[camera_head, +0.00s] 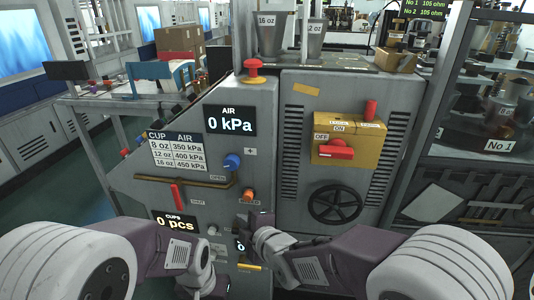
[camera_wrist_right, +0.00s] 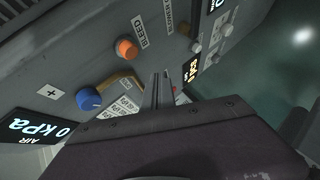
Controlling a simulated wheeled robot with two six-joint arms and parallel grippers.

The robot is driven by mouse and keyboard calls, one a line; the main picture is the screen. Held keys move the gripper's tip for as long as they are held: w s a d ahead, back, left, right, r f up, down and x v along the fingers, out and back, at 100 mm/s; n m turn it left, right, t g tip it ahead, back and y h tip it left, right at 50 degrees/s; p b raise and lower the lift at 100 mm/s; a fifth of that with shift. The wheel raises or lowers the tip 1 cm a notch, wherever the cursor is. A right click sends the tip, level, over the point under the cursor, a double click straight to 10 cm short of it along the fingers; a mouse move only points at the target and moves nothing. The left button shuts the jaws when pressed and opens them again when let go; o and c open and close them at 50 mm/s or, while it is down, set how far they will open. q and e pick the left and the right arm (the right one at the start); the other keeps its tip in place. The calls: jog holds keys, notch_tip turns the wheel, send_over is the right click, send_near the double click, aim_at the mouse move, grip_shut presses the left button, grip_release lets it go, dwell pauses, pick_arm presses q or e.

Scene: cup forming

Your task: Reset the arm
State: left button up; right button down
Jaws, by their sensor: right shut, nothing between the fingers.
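My right arm reaches in from the lower right in the head view. Its gripper (camera_head: 250,222) is shut and empty, in front of the machine's grey lower panel, below the orange bleed knob (camera_head: 248,195). In the right wrist view the shut fingers (camera_wrist_right: 160,88) point at the panel, with the orange knob (camera_wrist_right: 126,48) and blue knob (camera_wrist_right: 88,98) to their left. I cannot tell whether the fingertips touch the panel. My left arm comes in from the lower left and bends down at the bottom edge; its fingers are out of view.
The grey machine (camera_head: 262,130) fills the middle. Its air display (camera_head: 229,121) reads 0 kPa and its cups display (camera_head: 175,223) 0 pcs. A red lever (camera_head: 177,196), black handwheel (camera_head: 335,204) and yellow switch box (camera_head: 349,140) with a red handle stand out from the front.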

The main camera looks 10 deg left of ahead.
jog(key=w+d+m+t+h, duration=0.1)
jog(key=w+d+m+h, duration=0.15)
jog(key=d, duration=0.55)
jog(key=w+d+m+t+h, duration=0.15)
jog(key=w+d, duration=0.25)
jog(key=d, duration=0.4)
jog(key=s+d+f+m+g+h, duration=0.2)
jog(key=s+d+f+m, duration=0.1)
jog(key=d, duration=0.3)
jog(key=s+d+f+m+g+h, duration=0.1)
jog(key=s+d+f+m+g, duration=0.15)
jog(key=d+m, duration=0.2)
jog(key=s+d+f+m+g, duration=0.25)
jog(key=s+f+m, duration=0.2)
jog(key=s, duration=0.35)
jog(key=s+d+f+m+g, duration=0.1)
jog(key=s+f+m+g, duration=0.3)
jog(key=s, duration=0.5)
notch_tip(320, 180, up, 22)
jog(key=m+p, duration=0.2)
jog(key=p, duration=1.9)
jog(key=shift+h, duration=0.4)
jog(key=shift+d+f+g, duration=0.1)
jog(key=shift+g, duration=0.15)
